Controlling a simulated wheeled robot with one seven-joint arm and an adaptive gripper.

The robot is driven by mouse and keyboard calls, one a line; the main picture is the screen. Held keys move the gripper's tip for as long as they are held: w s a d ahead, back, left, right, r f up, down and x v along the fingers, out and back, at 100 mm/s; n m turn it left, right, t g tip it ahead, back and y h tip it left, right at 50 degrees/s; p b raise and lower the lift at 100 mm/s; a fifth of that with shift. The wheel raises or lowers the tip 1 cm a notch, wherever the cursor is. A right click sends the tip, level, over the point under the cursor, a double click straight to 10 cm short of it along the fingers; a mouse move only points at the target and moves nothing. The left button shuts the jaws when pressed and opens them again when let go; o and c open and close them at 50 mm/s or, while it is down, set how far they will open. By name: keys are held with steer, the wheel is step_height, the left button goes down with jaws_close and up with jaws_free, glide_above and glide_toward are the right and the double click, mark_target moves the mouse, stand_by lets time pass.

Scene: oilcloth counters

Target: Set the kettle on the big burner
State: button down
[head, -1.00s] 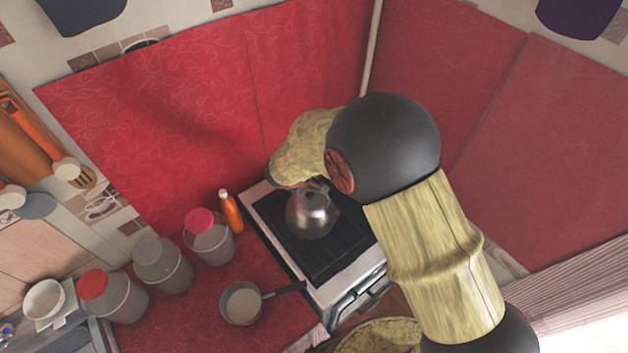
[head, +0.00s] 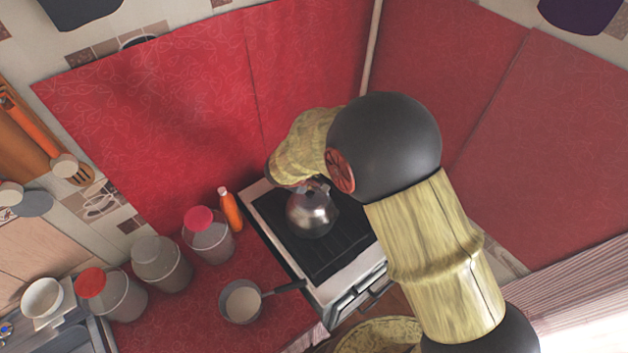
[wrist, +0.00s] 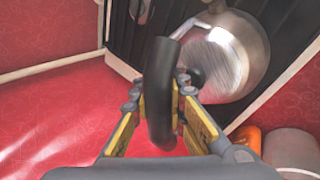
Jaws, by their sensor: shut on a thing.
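The kettle (head: 312,216) is a shiny round metal pot with a black handle (wrist: 159,88). In the head view it is over the middle of the black stove top (head: 345,250). I cannot tell whether its base touches the stove. In the wrist view the kettle body (wrist: 225,55) is at the upper right. My gripper (wrist: 160,95) is shut on the black handle, with a yellow-sided finger on each side of it. In the head view my arm mostly hides the gripper. The burners cannot be made out, and the big burner is hidden or too dark to tell.
A small saucepan (head: 242,301) stands on the red counter, its handle pointing toward the stove. An orange bottle (head: 231,210) and a red-lidded jar (head: 208,234) stand left of the stove. More jars stand further left. Red-covered walls (head: 190,120) rise close behind the stove.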

steer(key=c, duration=1.7)
jaws_free()
steer(key=shift+f, duration=0.1)
steer(key=shift+o, duration=0.2)
steer(key=shift+s+f, duration=0.1)
steer(key=shift+s+a+r, duration=0.1)
steer(key=shift+a+r, duration=0.05)
steer(key=shift+r, duration=0.2)
steer(key=v, duration=1.1)
steer(key=shift+r, duration=0.25)
